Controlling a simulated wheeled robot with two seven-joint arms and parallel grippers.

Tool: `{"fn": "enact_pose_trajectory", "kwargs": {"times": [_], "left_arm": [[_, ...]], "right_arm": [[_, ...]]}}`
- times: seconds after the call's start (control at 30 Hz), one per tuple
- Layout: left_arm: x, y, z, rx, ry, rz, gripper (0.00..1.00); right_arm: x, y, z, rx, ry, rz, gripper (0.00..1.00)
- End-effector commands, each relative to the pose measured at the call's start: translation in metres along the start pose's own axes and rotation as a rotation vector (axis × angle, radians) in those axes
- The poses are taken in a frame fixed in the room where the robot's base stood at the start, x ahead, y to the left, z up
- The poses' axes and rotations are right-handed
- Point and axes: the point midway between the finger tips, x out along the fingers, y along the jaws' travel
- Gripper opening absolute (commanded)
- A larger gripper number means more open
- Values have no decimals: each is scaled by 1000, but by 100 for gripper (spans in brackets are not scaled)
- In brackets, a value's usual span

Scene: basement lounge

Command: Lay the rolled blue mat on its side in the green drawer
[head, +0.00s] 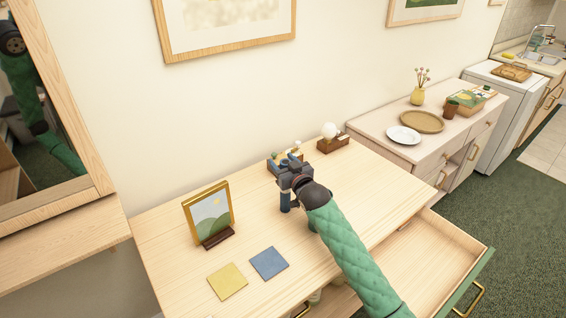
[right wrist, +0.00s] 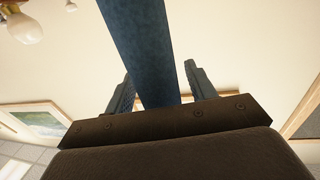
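The rolled blue mat (right wrist: 140,40) passes between the two fingers of my right gripper (right wrist: 160,80) in the right wrist view. It lies close to the left finger there, with a narrow gap to the right finger; one end is hidden behind the gripper body. In the head view my right gripper (head: 292,172) is above the wooden top, and a dark blue upright piece (head: 285,203) shows just below it. Whether the mat touches the top is unclear. The green drawer (head: 474,280) is pulled open at the lower right, its visible inside bare. My left gripper is out of view.
On the wooden top (head: 370,185) are a framed picture (head: 210,215), a yellow square (head: 227,281), a blue square (head: 269,263), a small organizer and a bulb lamp (head: 330,131). A sideboard holding a white plate (head: 404,135) and round tray stands beyond.

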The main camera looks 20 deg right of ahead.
Motion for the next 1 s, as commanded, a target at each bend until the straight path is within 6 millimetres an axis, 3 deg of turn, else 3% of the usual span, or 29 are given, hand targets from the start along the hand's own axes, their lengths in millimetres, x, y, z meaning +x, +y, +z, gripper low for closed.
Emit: {"fn": "enact_pose_trajectory", "kwargs": {"times": [0.2, 0.3, 0.8, 1.0], "left_arm": [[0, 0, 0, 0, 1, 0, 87], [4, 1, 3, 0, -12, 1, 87], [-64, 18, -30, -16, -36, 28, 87], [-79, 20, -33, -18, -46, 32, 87]], "right_arm": [[-1, 0, -4, 0, 1, 0, 55], [-10, 0, 0, 0, 0, 0, 55], [-98, 0, 0, 0, 1, 0, 55], [-116, 0, -2, 0, 0, 0, 55]]}}
